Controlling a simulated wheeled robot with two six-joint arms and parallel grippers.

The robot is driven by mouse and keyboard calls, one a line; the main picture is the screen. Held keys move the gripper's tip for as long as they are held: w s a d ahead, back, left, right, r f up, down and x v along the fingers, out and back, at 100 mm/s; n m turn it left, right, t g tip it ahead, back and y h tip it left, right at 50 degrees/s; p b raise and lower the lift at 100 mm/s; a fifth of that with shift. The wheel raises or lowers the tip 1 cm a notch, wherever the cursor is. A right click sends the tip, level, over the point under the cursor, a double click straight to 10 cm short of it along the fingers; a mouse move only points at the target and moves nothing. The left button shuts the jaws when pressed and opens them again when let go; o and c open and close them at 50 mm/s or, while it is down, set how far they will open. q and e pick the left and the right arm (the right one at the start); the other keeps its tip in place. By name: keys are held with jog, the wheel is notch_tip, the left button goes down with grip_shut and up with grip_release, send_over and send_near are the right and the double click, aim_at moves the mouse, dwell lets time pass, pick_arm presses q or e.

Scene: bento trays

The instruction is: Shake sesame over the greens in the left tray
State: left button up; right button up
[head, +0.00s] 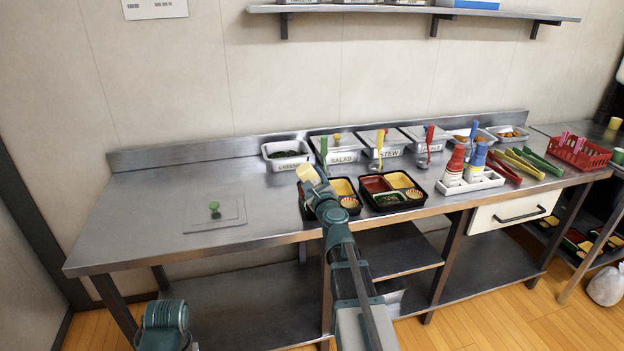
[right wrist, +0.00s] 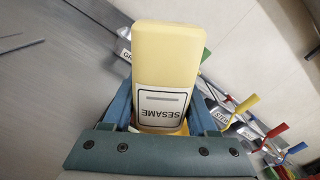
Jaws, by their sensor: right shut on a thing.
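My right gripper (head: 315,188) is shut on the pale yellow sesame shaker (head: 307,173). The shaker also shows in the right wrist view (right wrist: 166,55), between the fingers, its SESAME label upside down in the picture. In the head view the shaker is tilted above the left part of the left tray (head: 351,214). That black tray shows a yellow compartment; my gripper and arm hide much of it, and I cannot make out its greens. My left arm shows only at the bottom left, with no gripper visible.
The right tray (head: 400,207) stands close beside the left one. Lidded bins and a bin of greens (head: 287,153) line the back. A white holder (head: 471,186) with bottles stands at right. A square plate with a green knob (head: 214,209) lies left; the counter around it is clear.

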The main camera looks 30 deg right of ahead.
jog(key=shift+r+p, duration=1.8)
jog(key=shift+p, duration=0.1)
jog(key=shift+f, duration=0.1)
dwell(0.3)
notch_tip(320, 180, down, 3)
jog(key=b, duration=0.3)
jog(key=shift+f, duration=0.15)
jog(key=shift+r+p, duration=1.5)
jog(key=shift+r, duration=0.25)
